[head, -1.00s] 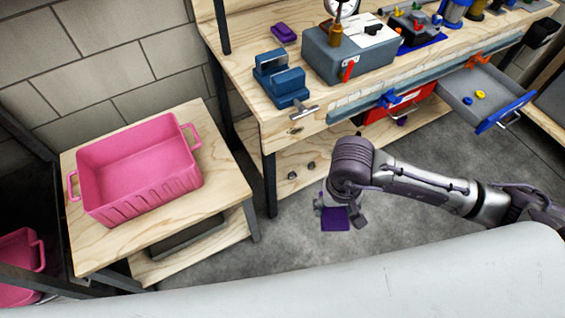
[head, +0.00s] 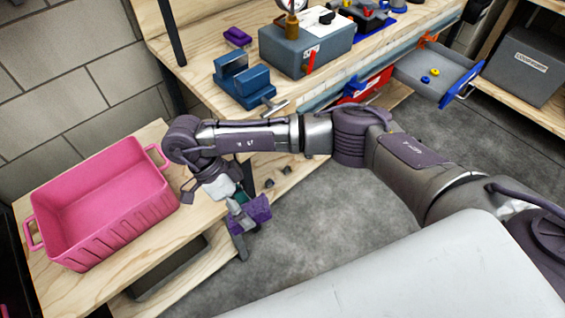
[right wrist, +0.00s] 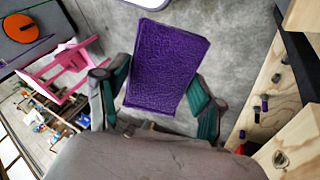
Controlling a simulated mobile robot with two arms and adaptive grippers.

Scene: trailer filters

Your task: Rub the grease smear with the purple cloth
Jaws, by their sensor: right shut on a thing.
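The purple cloth (head: 257,208) is held in my right gripper (head: 240,212), beside the right edge of the small wooden table and above the floor. In the right wrist view the cloth (right wrist: 165,65) looks like a flat, wrinkled purple pad between the two fingers (right wrist: 158,100), which are shut on it. I cannot make out a grease smear in either view; my arm covers part of the workbench front and small table. My left gripper is not in view.
A pink bin (head: 110,215) stands on the small table (head: 105,282). The workbench (head: 200,75) holds a blue vise (head: 240,82), a grey box (head: 300,55) and a purple block (head: 237,37). A grey drawer (head: 420,75) stands open. Bare floor (head: 330,225) lies at centre.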

